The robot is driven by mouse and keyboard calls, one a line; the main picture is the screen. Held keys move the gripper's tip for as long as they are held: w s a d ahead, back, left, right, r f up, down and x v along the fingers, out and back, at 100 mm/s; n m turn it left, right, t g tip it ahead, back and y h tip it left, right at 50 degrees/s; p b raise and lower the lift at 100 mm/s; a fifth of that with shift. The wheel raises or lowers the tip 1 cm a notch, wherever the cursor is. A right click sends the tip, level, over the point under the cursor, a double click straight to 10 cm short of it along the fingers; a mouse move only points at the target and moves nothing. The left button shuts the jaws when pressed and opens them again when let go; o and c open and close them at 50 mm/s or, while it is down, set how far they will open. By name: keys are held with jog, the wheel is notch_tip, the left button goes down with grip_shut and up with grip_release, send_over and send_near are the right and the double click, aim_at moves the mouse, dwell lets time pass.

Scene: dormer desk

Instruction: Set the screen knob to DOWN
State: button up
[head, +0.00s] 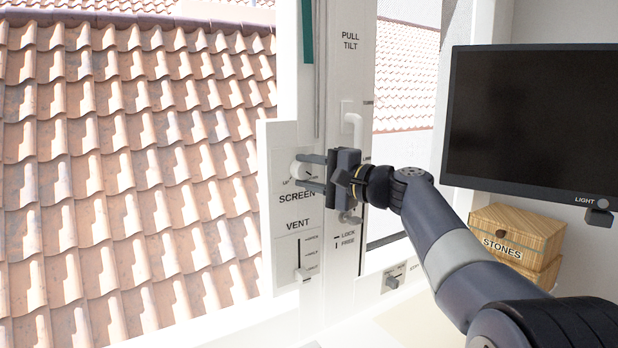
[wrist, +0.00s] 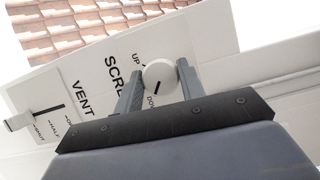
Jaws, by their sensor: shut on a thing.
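The screen knob (head: 297,169) is a round white knob on a white panel above the word SCREEN. In the wrist view the knob (wrist: 159,71) sits between the two fingers of my gripper (wrist: 160,76), which are shut on its sides. A short dark line shows on the lower part of its face, slanting towards the partly hidden DOWN lettering (wrist: 151,101). The UP lettering (wrist: 137,57) is on the other side. In the head view my gripper (head: 303,172) reaches the knob from the right and hides part of it and its labels.
The VENT slider (head: 303,274) is below the knob on the same panel. A monitor (head: 530,120) and a wooden STONES box (head: 515,235) are at the right.

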jog(key=shift+f+m+t+b, duration=0.15)
jog(key=shift+m+t+b, duration=0.15)
jog(key=shift+m, duration=0.6)
jog(key=shift+y, duration=0.3)
jog(key=o, duration=1)
jog(key=b+v, duration=0.2)
jog(key=v, duration=0.8)
jog(key=shift+s+d, duration=0.3)
jog(key=shift+w+a, duration=0.1)
jog(key=shift+a, duration=0.05)
